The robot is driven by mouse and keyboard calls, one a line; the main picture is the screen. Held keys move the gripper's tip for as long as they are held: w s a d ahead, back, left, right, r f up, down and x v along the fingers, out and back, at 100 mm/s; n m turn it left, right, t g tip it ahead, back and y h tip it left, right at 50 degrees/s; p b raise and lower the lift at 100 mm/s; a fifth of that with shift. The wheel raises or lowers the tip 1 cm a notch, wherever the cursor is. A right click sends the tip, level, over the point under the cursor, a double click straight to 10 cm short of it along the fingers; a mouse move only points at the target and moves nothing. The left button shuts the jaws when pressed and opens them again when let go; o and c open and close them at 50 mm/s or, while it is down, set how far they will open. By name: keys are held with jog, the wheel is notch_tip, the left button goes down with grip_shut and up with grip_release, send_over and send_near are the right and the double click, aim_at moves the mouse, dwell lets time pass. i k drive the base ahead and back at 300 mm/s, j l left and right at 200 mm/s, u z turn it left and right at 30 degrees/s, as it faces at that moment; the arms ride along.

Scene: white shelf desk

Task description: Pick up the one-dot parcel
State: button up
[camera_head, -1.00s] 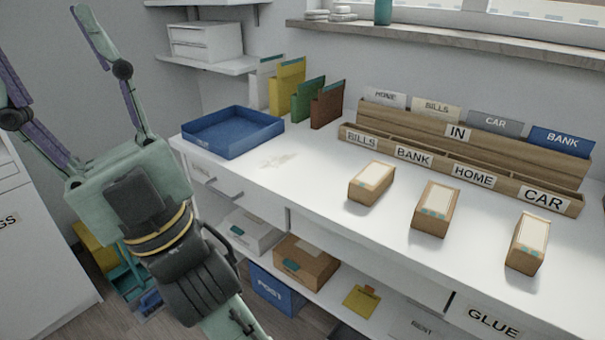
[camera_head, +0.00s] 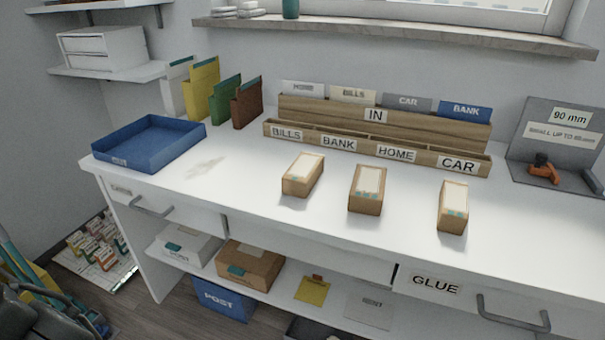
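Three brown box parcels with pale labels stand in a row on the white desk top (camera_head: 235,195): a left parcel (camera_head: 302,175), a middle parcel (camera_head: 367,188) and a right parcel (camera_head: 453,206). They stand apart, each with small teal marks near its front edge. The marks are too small to count, so I cannot tell which parcel has one dot. My gripper is not in view, so its opening and any contents are hidden.
Behind the parcels stands a wooden letter rack (camera_head: 377,150) with labelled slots. A blue tray (camera_head: 150,145) is at the desk's left, beside upright coloured folders (camera_head: 228,98). A grey gauge stand (camera_head: 560,140) is at the right. The desk is clear between tray and left parcel.

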aim_at(297, 182)
jog(key=j+z, duration=0.1)
jog(key=z, duration=1.15)
jog(key=j+z, duration=0.75)
jog(key=k+j+z, duration=0.15)
jog(key=z, duration=0.2)
jog(key=k+j+z, duration=0.25)
jog(key=j, duration=0.25)
jog(key=k+j+z, duration=0.3)
jog(key=j, duration=0.15)
jog(key=k+j, duration=0.85)
jog(key=i+j+z, duration=0.05)
jog(key=j, duration=0.1)
